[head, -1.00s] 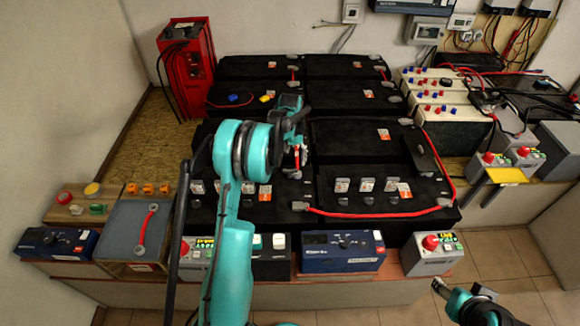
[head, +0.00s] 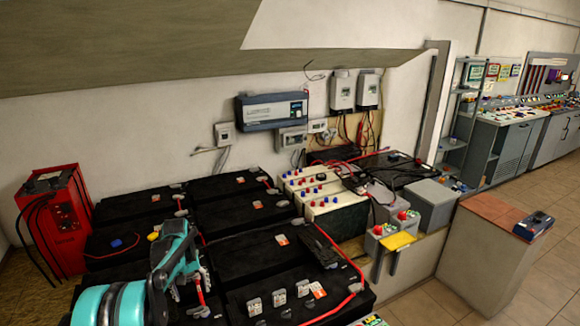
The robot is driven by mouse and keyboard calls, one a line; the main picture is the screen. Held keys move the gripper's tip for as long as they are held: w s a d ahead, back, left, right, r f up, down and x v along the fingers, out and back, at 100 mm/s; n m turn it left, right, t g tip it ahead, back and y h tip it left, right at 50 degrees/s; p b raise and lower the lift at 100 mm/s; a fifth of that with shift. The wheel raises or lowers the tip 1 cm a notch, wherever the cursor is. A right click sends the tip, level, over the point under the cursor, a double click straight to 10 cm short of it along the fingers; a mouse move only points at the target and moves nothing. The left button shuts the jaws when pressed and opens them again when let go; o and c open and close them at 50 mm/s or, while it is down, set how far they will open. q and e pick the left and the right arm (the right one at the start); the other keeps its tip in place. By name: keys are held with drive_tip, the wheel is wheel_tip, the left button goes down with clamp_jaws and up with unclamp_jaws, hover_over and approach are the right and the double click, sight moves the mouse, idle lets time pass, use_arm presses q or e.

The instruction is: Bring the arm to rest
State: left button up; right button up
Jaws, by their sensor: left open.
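My left arm (head: 125,300) is teal and comes in at the bottom left, bent over the black battery bank (head: 225,225). My left gripper (head: 200,288) is open above the front part of the bank, close to the battery tops. A short red piece shows beside its fingers; I cannot tell whether they touch it. The lower part of the arm is cut off by the frame edge. My right gripper is out of view.
A red charger cabinet (head: 60,215) stands at the left by the wall. White batteries (head: 335,205), a grey box (head: 430,203) and a yellow plate (head: 396,241) lie to the right. A pedestal (head: 490,255) bears a dark blue device (head: 533,226). The floor behind it is clear.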

use_arm(q)
drive_tip(key=s+d+r+m+t, duration=0.3)
drive_tip(key=s+d+r, duration=0.9)
drive_tip(key=d+r, duration=0.15)
drive_tip(key=s+d+f+m+t, duration=0.1)
drive_tip(key=s+d+t, duration=0.1)
drive_tip(key=s, duration=0.6)
drive_tip(key=s+d+f+m+t, duration=0.1)
drive_tip(key=s+d+m+t, duration=0.1)
drive_tip(key=s+d, duration=0.3)
drive_tip(key=s, duration=0.3)
drive_tip(key=shift+s+a, duration=0.1)
